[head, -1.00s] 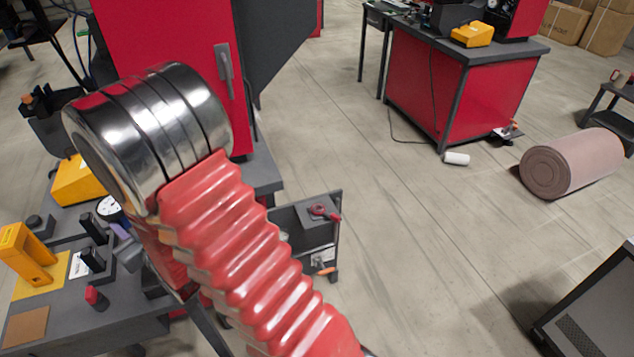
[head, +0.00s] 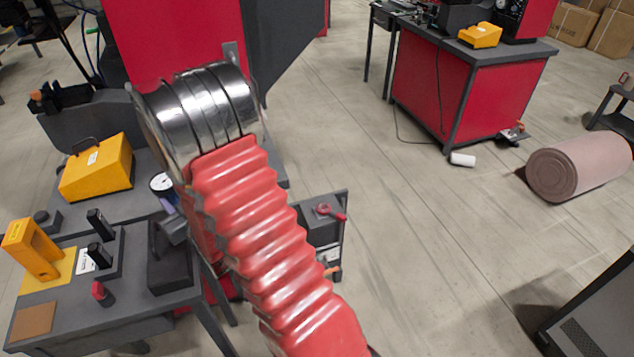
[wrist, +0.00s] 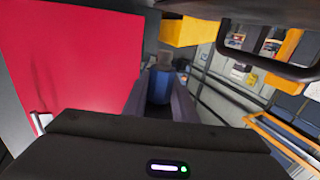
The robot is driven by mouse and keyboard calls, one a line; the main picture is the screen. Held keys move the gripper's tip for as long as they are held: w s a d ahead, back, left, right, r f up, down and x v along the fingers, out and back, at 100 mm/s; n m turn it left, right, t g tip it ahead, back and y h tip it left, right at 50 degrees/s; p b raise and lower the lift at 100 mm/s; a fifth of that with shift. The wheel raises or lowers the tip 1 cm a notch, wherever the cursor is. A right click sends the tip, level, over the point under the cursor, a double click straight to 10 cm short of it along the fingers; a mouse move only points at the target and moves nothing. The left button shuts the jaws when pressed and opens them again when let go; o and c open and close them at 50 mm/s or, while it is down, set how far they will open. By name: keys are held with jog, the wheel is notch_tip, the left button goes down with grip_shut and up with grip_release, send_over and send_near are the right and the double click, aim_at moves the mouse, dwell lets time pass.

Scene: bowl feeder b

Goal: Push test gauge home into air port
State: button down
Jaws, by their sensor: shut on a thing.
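The test gauge (head: 162,183), with a round white dial, shows in the head view just left of my red-sleeved arm. My gripper (wrist: 159,88) is shut on a blue cylindrical part (wrist: 160,86) in the wrist view, which appears to be the gauge's body. Its fingers lie on both sides of the blue part. In the head view my gripper is partly hidden behind my arm. I cannot make out the air port in either view. I cannot tell whether the gauge touches anything ahead of it.
A yellow case (head: 97,167) and a yellow arch-shaped stand (head: 36,249) stand on the grey bench at left. A red cabinet (head: 170,40) rises behind my arm. A small grey cart (head: 322,232) is beside it.

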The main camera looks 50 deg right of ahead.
jog(key=s+d+f+m+g+h, duration=0.1)
jog(key=s+d+f+m+h, duration=0.15)
jog(key=d, duration=0.85)
jog(key=s+d+f+m+h, duration=0.15)
jog(key=d+f, duration=0.25)
jog(key=d, duration=0.7)
jog(key=s+d+f+m+g+h, duration=0.1)
jog(key=s+d+f+h, duration=0.1)
jog(key=s+d+f, duration=0.2)
jog(key=s+d+f+m+g+h, duration=0.1)
jog(key=s+d+f, duration=0.3)
jog(key=s+d, duration=0.7)
jog(key=d+h, duration=0.1)
jog(key=d, duration=0.2)
jog(key=shift+g+h, duration=0.3)
jog(key=shift+h, duration=0.1)
jog(key=shift+s, duration=0.1)
jog(key=shift+f, duration=2.85)
jog(key=shift+f, duration=1)
